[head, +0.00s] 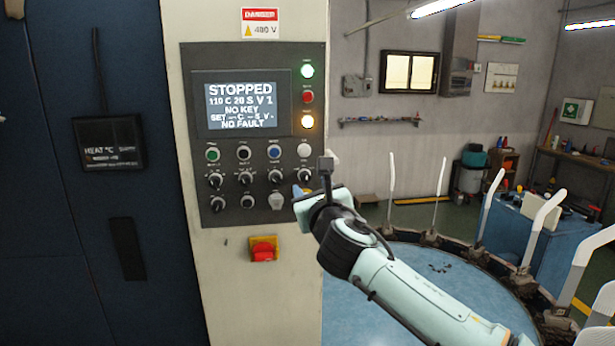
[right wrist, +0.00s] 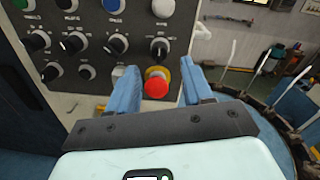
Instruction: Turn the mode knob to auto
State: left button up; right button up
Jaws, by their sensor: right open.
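The grey control panel (head: 252,135) carries a row of black selector knobs below its buttons; their labels are too small to read, so I cannot tell which is the mode knob. The rightmost knob of that row (right wrist: 159,47) shows above and between my right gripper's fingers in the right wrist view. Other knobs (head: 245,178) sit to its left. My right gripper (head: 300,190) is open at the panel's lower right; it also shows in the right wrist view (right wrist: 160,80). A red mushroom button (right wrist: 156,86) with a yellow collar lies between its blue fingers. My left gripper is out of view.
The screen (head: 241,103) reads STOPPED and NO KEY. A red and yellow switch (head: 263,249) is below the panel. A dark blue cabinet (head: 75,220) is at the left.

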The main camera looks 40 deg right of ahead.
aim_at(307, 180)
jog(key=p+x, duration=0.1)
jog(key=x, duration=0.3)
jog(key=shift+r, duration=0.15)
jog(key=shift+w+d, duration=0.15)
jog(key=shift+w, duration=0.2)
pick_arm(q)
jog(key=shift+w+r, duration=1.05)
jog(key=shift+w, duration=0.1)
pick_arm(e)
jog(key=shift+s, duration=0.1)
grip_shut()
